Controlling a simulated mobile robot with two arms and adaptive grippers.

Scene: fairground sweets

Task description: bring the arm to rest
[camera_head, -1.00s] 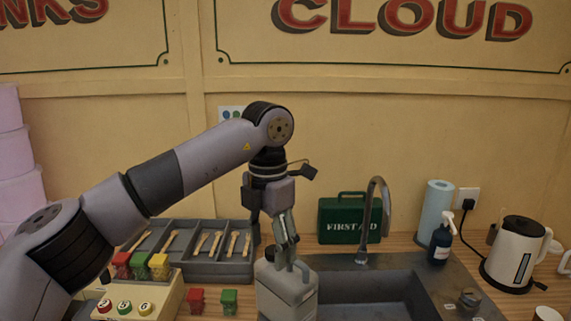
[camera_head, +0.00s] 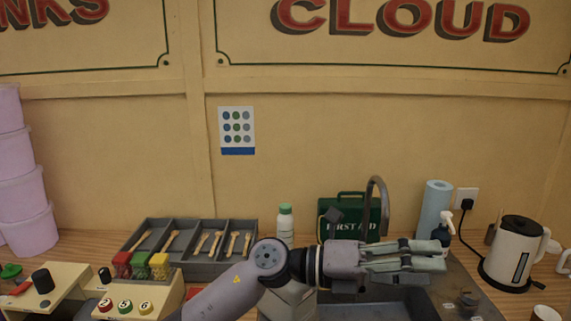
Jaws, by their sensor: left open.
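My left arm comes in from the bottom, left of centre. Its left gripper (camera_head: 440,256) lies level over the sink (camera_head: 378,306) and points right. The fingers are apart and nothing shows between them. The gripper covers part of the sink's back edge and the base of the tap (camera_head: 378,200). A grey container (camera_head: 290,300) stands left of the sink, partly hidden behind my arm. My right gripper is not in view.
A green first aid box (camera_head: 350,212) and a white bottle with a green cap (camera_head: 285,224) stand behind my arm. A spray bottle (camera_head: 442,232), a paper roll (camera_head: 436,205) and a kettle (camera_head: 515,255) stand at right. A cutlery tray (camera_head: 182,266) and a button console (camera_head: 140,296) are at left.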

